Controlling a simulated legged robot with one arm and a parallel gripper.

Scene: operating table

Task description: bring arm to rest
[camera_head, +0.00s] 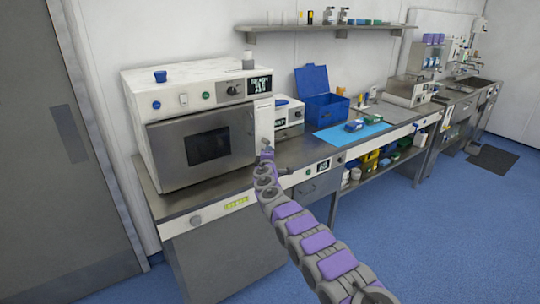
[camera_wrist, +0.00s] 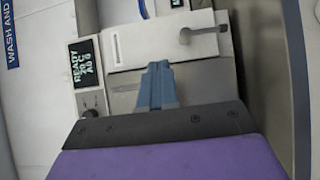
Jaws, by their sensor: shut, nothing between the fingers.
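My arm reaches up from the lower right in the head view, with purple panels on grey links. Its end, my gripper (camera_head: 267,150), is held in front of the counter beside the large oven-like machine (camera_head: 208,146). In the wrist view my gripper (camera_wrist: 158,68) shows as two blue-grey fingers pressed together with nothing between them. The fingers point at the front of a light grey device. A small dark display (camera_wrist: 85,64) with pale text and a black knob stand left of the fingers.
The steel counter (camera_head: 180,203) runs along the wall. A smaller white device (camera_head: 288,117), a blue open box (camera_head: 325,108) and a blue mat (camera_head: 352,130) are on it. A shelf (camera_head: 325,28) hangs above. A grey door (camera_head: 40,150) is at left.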

